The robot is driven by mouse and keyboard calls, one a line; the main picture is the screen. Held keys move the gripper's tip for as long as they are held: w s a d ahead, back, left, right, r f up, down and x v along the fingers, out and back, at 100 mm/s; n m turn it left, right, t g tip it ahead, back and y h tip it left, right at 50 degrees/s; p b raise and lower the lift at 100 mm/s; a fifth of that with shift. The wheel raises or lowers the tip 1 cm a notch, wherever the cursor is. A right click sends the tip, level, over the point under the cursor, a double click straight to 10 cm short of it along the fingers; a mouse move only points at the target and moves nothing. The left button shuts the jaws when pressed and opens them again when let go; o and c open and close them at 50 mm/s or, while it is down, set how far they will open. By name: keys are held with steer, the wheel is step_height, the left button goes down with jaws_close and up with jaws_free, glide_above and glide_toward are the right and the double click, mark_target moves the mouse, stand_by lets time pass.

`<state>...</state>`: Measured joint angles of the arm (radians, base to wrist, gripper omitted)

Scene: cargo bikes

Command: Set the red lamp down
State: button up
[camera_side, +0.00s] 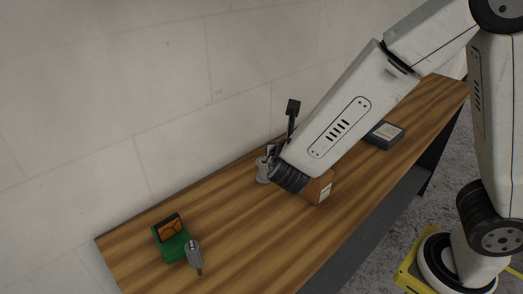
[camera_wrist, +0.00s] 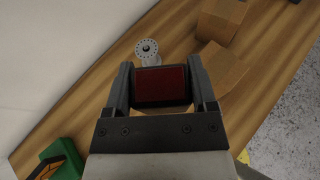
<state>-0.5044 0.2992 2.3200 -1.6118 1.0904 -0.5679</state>
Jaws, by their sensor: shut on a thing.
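The red lamp (camera_wrist: 160,86) shows in the wrist view as a red rectangular face with a dark rim. It sits between the two fingers of my gripper (camera_wrist: 160,78), which is shut on it. In the side view, my gripper (camera_side: 270,155) is over the back part of the wooden bench (camera_side: 235,205), near the wall. My arm largely hides the lamp there. I cannot tell whether the lamp touches the bench.
A grey round part (camera_side: 262,173) stands close by my gripper; it also shows in the wrist view (camera_wrist: 147,50). A brown box (camera_side: 319,187) is right of it. A dark box (camera_side: 384,135) lies farther right. A green item (camera_side: 171,243) and grey tool (camera_side: 194,254) are at left.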

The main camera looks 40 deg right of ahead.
step_height(320, 180, down, 7)
steer(key=shift+r, duration=0.15)
steer(key=shift+d, duration=0.1)
stand_by(0.3)
steer(key=shift+f, duration=2.2)
steer(key=shift+f, duration=0.15)
steer(key=shift+f, duration=1.65)
steer(key=shift+f, duration=0.1)
steer(key=o, duration=1.2)
